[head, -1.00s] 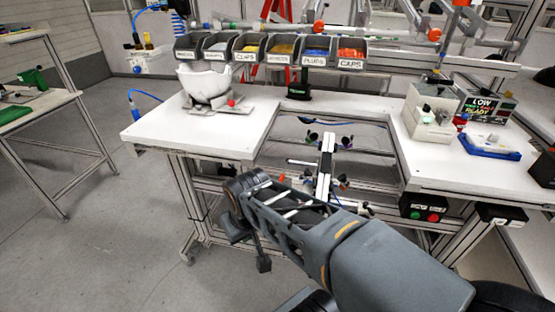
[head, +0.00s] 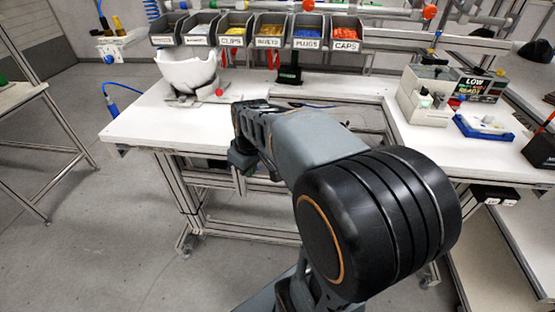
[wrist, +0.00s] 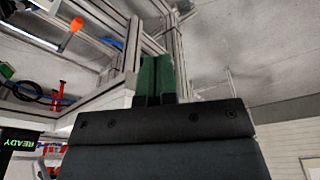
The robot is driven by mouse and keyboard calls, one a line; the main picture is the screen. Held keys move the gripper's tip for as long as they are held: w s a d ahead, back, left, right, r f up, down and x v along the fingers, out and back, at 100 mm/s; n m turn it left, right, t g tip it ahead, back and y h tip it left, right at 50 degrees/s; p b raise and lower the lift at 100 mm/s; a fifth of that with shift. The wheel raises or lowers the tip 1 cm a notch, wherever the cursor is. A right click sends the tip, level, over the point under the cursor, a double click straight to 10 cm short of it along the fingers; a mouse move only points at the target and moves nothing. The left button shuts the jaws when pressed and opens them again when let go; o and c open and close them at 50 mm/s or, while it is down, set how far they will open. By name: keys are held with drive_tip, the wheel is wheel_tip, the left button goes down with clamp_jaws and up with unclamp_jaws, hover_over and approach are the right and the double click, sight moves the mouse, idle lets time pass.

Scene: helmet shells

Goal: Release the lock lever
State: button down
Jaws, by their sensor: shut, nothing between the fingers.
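In the head view a white helmet shell (head: 187,70) sits open side up on a grey fixture at the bench's back left. A small red ball (head: 219,92) shows at the fixture's right side; it looks like the lever's knob, but its lock position is too small to tell. In the wrist view my gripper (wrist: 157,62) is shut and empty, its green fingers together, with the bench's metal frame behind them. An orange-ended rod (wrist: 77,24) shows at upper left, apart from the fingers; I cannot tell whether it is the lever. In the head view my arm hides the fingers.
A row of labelled bins (head: 270,30) stands behind the white bench (head: 150,125). My arm crosses the bench's central opening. Open floor lies at left.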

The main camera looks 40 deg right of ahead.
drive_tip(key=w+d+n+p, duration=0.1)
drive_tip(key=w+d+n, duration=0.2)
drive_tip(key=d, duration=0.5)
drive_tip(key=w+d+f+n+y+p, duration=0.1)
drive_tip(key=w+d+n, duration=0.1)
drive_tip(key=w+d, duration=0.3)
drive_tip(key=d, duration=0.4)
drive_tip(key=shift+w+d+n+g, duration=0.2)
drive_tip(key=shift+d+n+g, duration=0.1)
drive_tip(key=shift+n, duration=0.1)
drive_tip(key=shift+a, duration=0.1)
drive_tip(key=f, duration=0.8)
drive_tip(key=w+a+f, duration=0.1)
drive_tip(key=f, duration=0.3)
drive_tip(key=shift+a, duration=0.1)
drive_tip(key=shift+f+p, duration=0.3)
drive_tip(key=shift+f, duration=0.55)
